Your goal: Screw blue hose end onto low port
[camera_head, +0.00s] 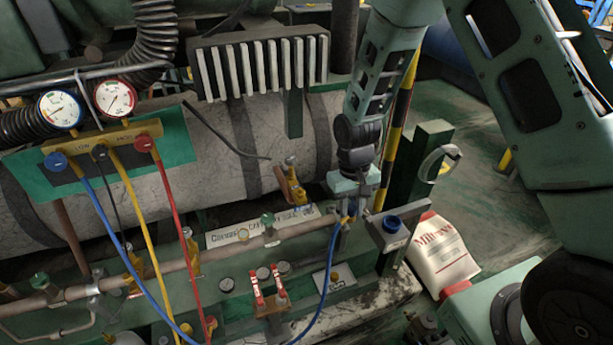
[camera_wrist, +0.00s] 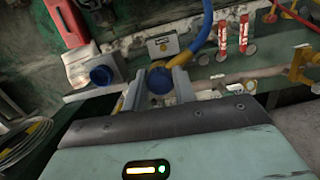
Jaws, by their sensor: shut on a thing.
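My gripper (camera_head: 348,212) points down near the right end of the pipe (camera_head: 290,231). In the wrist view, its two fingers (camera_wrist: 157,88) are shut on the blue hose end (camera_wrist: 158,81), a round blue knob with a yellow fitting beside it. The blue hose (camera_wrist: 207,28) leads away from it, and in the head view the hose (camera_head: 323,300) curves down from the gripper. The fingers hide the underside of the hose end. I cannot make out the low port or tell whether the hose end touches it.
A grey bracket with a blue cap (camera_head: 392,224) stands close right of my gripper; the cap also shows in the wrist view (camera_wrist: 101,75). A gauge manifold (camera_head: 103,143) with yellow and red hoses is at left. Red-handled valves (camera_head: 268,285) are below. A white bag (camera_head: 442,252) lies right.

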